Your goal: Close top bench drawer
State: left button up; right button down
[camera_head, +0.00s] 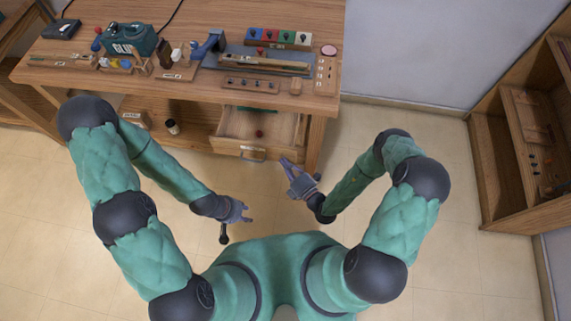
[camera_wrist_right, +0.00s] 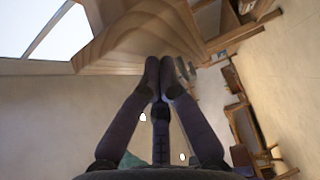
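The wooden bench (camera_head: 150,85) stands ahead. Its drawer (camera_head: 280,125) is pulled out, with a small dark red item inside. The drawer's front carries a handle (camera_head: 252,154) and faces me. My right gripper (camera_head: 284,162) is just right of the handle, near the drawer front's right end; I cannot tell whether it touches. In the right wrist view its fingertips (camera_wrist_right: 165,62) are together with nothing seen between them, in front of a wooden surface. My left gripper (camera_head: 249,213) is low, away from the bench, with its fingers apart and empty.
Tools, a green toolbox (camera_head: 130,38) and colored blocks (camera_head: 278,38) crowd the bench top. Lower items, including a small dark bottle (camera_head: 172,127), stand under the bench to the left. Wooden shelving (camera_head: 520,130) stands at the right. The floor between is clear.

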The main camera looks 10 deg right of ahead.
aim_at(293, 125)
jog(key=w, duration=0.2)
jog(key=w+d, duration=0.1)
jog(key=w, duration=0.2)
jog(key=w+d, duration=0.1)
jog(key=w, duration=0.1)
jog(key=shift+w+d, duration=0.25)
jog(key=w+d+b, duration=0.1)
jog(key=w, duration=0.2)
jog(key=w+d+b, duration=0.1)
jog(key=w, duration=0.3)
jog(key=w+d+b, duration=0.1)
jog(key=w, duration=0.2)
jog(key=shift+w+d, duration=0.25)
jog(key=shift+w, duration=0.1)
jog(key=shift+w+d, duration=0.15)
jog(key=shift+w, duration=0.4)
jog(key=shift+d+r, duration=0.1)
